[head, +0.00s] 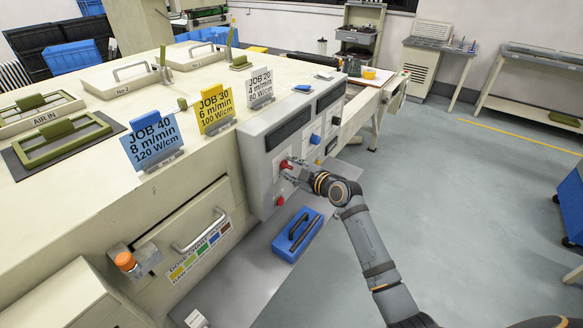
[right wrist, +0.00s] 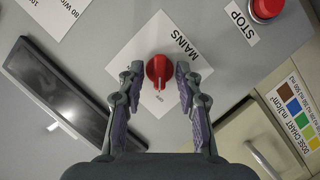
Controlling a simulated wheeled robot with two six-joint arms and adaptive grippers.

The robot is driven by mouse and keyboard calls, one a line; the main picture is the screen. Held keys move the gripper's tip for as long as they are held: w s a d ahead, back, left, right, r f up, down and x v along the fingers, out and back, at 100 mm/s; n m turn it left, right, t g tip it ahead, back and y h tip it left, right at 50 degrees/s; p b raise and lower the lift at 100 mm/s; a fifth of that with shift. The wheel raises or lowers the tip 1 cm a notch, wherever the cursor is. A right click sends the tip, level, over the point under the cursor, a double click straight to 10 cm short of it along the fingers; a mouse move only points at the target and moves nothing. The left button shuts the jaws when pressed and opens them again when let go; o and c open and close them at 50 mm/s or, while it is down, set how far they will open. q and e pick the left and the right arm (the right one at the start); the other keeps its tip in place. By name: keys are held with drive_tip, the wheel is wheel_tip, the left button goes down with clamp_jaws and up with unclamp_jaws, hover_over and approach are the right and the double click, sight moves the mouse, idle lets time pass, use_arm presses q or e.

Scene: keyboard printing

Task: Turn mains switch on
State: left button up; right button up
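The red mains switch (right wrist: 159,70) is a rotary knob on a white plate labelled MAINS, on the grey control panel. In the head view the mains switch (head: 285,164) shows as a small red spot at the fingertips. My right gripper (right wrist: 159,88) is open, with one finger on each side of the knob and a gap to both. In the head view my right gripper (head: 295,171) reaches the panel front from the right. The small lettering beside the knob is too small to read surely. My left gripper is not in view.
A red STOP button (right wrist: 265,8) sits close by on the panel, also seen low in the head view (head: 280,200). A dark display (right wrist: 58,95) lies on the other side. A blue case (head: 297,234) rests on the ledge below.

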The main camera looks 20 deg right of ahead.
drive_tip(key=shift+s, duration=0.1)
clamp_jaws()
drive_tip(key=shift+r, duration=0.1)
